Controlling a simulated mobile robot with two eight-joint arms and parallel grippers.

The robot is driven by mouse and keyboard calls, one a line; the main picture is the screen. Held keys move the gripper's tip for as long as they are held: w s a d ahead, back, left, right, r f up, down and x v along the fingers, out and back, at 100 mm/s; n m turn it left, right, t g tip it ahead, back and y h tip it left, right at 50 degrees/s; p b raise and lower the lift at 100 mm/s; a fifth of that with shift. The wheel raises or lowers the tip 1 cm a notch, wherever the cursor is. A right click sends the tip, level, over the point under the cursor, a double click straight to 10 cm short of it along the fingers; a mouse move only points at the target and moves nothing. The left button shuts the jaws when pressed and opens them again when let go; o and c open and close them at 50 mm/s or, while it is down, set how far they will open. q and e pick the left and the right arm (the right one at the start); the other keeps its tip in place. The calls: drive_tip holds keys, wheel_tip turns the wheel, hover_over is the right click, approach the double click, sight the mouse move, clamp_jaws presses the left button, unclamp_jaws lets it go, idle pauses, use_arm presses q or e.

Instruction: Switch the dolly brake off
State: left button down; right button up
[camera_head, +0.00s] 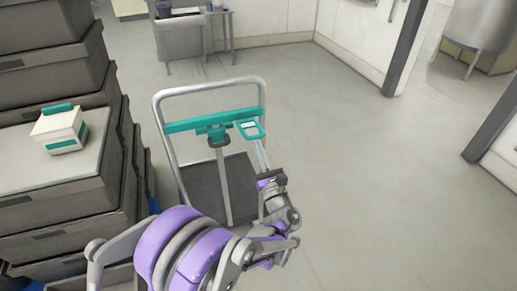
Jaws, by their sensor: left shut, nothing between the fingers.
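The dolly (208,90) stands on the floor ahead, with a grey tube handle frame and a dark deck (205,185). A teal crossbar (185,124) spans its frame. A teal bracket (216,133) hangs at the crossbar's middle, with a grey upright lever (224,185) running down from it toward the deck. A teal plate with a white label (249,129) sits at the crossbar's right. My left gripper (261,147) is shut and empty, its thin fingertips just below the labelled plate; I cannot tell whether they touch it. My right gripper is not in view.
Stacked grey crates (60,65) stand close on the left, with a white and teal box (60,129) on a lower stack. The floor to the right is clear, up to dark door posts (404,50) and a metal tank (481,25).

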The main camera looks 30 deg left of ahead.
use_arm(q)
drive_tip(key=w+a+r+g+h+p, duration=0.4)
drive_tip(key=r+p, duration=0.3)
drive_tip(key=p, duration=0.2)
drive_tip(key=w+a+r+g+h+p, duration=0.3)
drive_tip(key=a+r+g+h+p, duration=0.2)
drive_tip(key=p, duration=0.4)
drive_tip(key=shift+w+r+h, duration=0.35)
drive_tip(key=shift+r+h, duration=0.55)
drive_tip(key=shift+r, duration=0.05)
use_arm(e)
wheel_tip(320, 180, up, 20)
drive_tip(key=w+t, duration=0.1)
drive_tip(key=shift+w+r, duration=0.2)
